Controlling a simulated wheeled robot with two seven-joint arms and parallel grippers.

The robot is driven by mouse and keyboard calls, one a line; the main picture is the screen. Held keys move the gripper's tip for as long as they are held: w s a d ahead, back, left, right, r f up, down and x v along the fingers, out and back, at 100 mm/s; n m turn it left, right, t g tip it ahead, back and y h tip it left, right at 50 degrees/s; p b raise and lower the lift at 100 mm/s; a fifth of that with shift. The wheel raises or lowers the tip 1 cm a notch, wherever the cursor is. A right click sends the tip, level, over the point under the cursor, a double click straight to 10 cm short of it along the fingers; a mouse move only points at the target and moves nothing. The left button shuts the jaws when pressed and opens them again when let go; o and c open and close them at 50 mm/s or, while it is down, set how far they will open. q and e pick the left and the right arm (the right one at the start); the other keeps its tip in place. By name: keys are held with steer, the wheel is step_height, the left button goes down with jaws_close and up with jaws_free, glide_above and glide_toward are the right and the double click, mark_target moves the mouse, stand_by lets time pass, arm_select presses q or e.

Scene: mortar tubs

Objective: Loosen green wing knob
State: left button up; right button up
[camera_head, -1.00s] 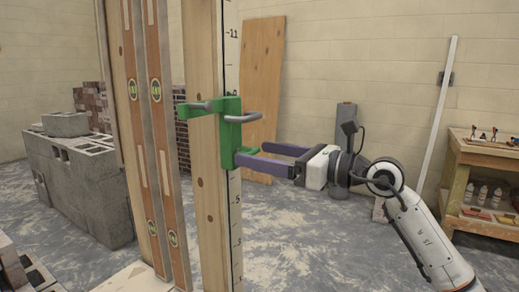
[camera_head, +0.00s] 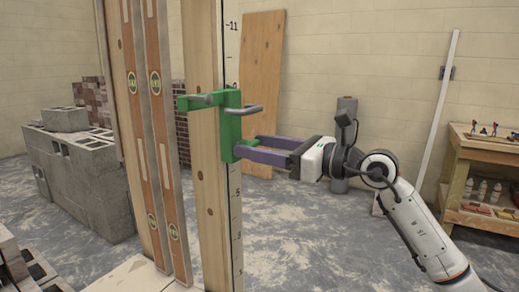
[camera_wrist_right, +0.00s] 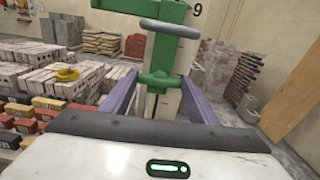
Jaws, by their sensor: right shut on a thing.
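A green clamp bracket (camera_head: 231,125) with grey rods sits around a tall wooden post (camera_head: 207,180) in the head view. The green wing knob (camera_wrist_right: 158,82) shows in the right wrist view, its wings spread crosswise below the clamp. My right gripper (camera_head: 248,146) comes from the right, and its purple fingers reach the clamp's lower end. In the wrist view the fingers stand on either side of the knob and are shut on its wings. In the head view the knob is mostly hidden. My left gripper is not in view.
Two spirit levels (camera_head: 160,130) stand against the left of the post. Grey concrete blocks (camera_head: 85,180) are stacked at the left. A board (camera_head: 262,90) leans on the back wall. A wooden shelf (camera_head: 480,155) stands at the right. The floor between is open.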

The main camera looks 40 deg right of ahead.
arm_select(q)
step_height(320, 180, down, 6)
steer(key=b, duration=1)
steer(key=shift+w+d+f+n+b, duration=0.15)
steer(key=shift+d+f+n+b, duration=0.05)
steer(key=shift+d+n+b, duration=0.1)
arm_select(e)
steer(key=shift+s+a+f+n, duration=0.1)
steer(key=shift+n, duration=4.25)
steer(key=shift+f+n, duration=0.1)
steer(key=shift+n, duration=4.25)
steer(key=shift+r, duration=0.1)
steer(key=o, duration=1)
steer(key=shift+o, duration=0.2)
